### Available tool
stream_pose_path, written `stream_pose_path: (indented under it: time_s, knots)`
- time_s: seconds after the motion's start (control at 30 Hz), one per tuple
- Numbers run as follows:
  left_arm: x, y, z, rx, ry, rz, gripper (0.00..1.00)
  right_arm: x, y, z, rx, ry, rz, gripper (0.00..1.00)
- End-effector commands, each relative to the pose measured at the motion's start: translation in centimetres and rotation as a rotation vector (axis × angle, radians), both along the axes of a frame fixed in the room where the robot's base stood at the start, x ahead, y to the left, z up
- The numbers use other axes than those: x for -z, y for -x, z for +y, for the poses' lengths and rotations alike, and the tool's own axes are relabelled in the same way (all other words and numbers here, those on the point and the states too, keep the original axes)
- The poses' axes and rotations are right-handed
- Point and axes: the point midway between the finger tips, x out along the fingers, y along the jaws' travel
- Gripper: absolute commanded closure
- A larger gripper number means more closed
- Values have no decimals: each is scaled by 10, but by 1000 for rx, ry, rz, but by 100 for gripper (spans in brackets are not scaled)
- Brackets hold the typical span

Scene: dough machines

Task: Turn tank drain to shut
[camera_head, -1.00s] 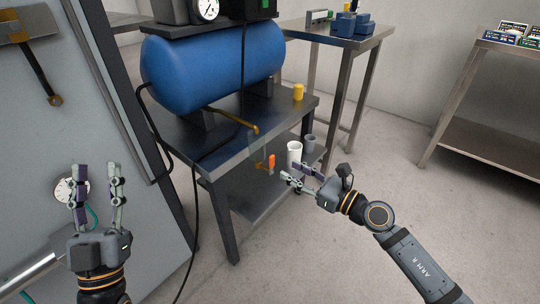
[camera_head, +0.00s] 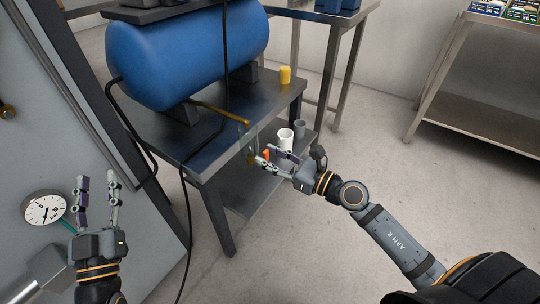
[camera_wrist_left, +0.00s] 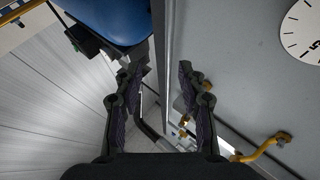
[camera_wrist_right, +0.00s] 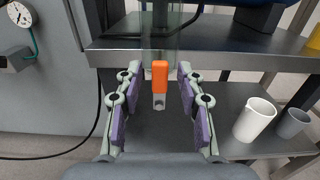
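The tank drain handle is a small orange lever (camera_wrist_right: 159,77). In the right wrist view it hangs upright between the open fingers of my right gripper (camera_wrist_right: 152,112), with its grey lower end showing. In the head view the lever (camera_head: 266,154) is partly hidden by my right gripper (camera_head: 275,157). A brass pipe (camera_head: 218,112) runs to it from under the blue tank (camera_head: 188,55). No finger contact with the lever is visible. My left gripper (camera_head: 98,190) is open and empty, in front of the grey cabinet, away from the tank.
A white cup (camera_head: 286,141) and a grey cup (camera_head: 299,129) stand on the lower shelf, right of the lever. A yellow cylinder (camera_head: 285,75) stands on the table top (camera_head: 262,98). A black cable (camera_head: 186,215) hangs in front. Open floor lies to the right.

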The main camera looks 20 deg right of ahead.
Motion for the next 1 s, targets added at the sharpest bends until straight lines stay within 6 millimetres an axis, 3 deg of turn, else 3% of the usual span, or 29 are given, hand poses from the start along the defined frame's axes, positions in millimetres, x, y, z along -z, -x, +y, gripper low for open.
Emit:
stream_pose_path:
  time_s: [0.03,0.27,0.6,0.77,1.0]
  knots:
    - [0,0,0,0,0,0,60,0,0,0,0,0,0,71]
    - [0,0,0,-1,0,0,60,0,0,0,0,0,0,100]
    - [5,-2,0,0,2,29,60,-1,-1,-1,0,-11,9,100]
    - [40,-7,0,0,4,175,60,-2,-2,-2,0,-46,34,100]
    - [123,-2,-1,6,9,510,60,-2,-5,-6,1,-135,104,100]
